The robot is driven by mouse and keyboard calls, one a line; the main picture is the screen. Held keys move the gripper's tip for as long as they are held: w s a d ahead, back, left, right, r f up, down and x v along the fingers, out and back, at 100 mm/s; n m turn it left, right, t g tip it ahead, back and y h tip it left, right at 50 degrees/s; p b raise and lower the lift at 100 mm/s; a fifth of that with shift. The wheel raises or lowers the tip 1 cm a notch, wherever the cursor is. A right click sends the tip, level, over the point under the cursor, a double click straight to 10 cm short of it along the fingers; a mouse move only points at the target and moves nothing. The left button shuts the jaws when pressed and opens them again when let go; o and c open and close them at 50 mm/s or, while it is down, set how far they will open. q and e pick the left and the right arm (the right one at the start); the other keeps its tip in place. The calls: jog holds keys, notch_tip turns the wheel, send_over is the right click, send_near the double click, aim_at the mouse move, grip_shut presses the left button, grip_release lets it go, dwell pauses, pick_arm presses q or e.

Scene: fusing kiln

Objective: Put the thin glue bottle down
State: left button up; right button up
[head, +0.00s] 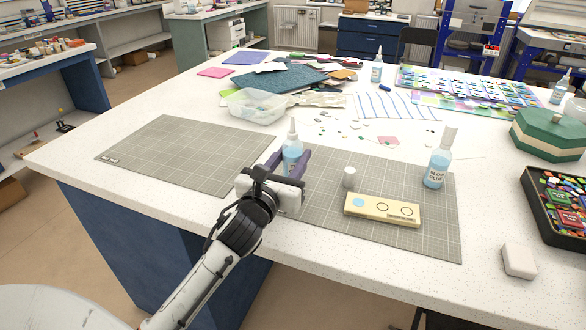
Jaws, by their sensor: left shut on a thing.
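My left gripper (289,164) is shut on a bottle with pale blue liquid and a pointed white nozzle, which I take for the thin glue bottle (292,147). The bottle is upright at the left edge of the right grey mat (429,235). The gripper hides its lower part, so I cannot tell whether its base touches anything. A cream card (382,210) with a blue disc and two circles lies in front of that. My right gripper is not in view.
A larger blue glue bottle (437,168) with a white top stands at the mat's right side. The left grey mat (188,155) is bare. A clear tub (254,107) stands behind. A green box (549,134), black tray (553,205) and white block (519,261) are at right.

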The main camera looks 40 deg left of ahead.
pick_arm(q)
notch_tip(320, 180, down, 2)
jog(key=shift+f, duration=0.35)
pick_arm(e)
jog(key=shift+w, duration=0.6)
pick_arm(q)
jog(key=o, duration=0.6)
jog(key=shift+o, duration=0.2)
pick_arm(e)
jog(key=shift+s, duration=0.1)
pick_arm(q)
jog(key=shift+r, duration=0.2)
jog(key=b+v, duration=0.1)
jog(key=v, duration=1.1)
jog(key=shift+f, duration=0.15)
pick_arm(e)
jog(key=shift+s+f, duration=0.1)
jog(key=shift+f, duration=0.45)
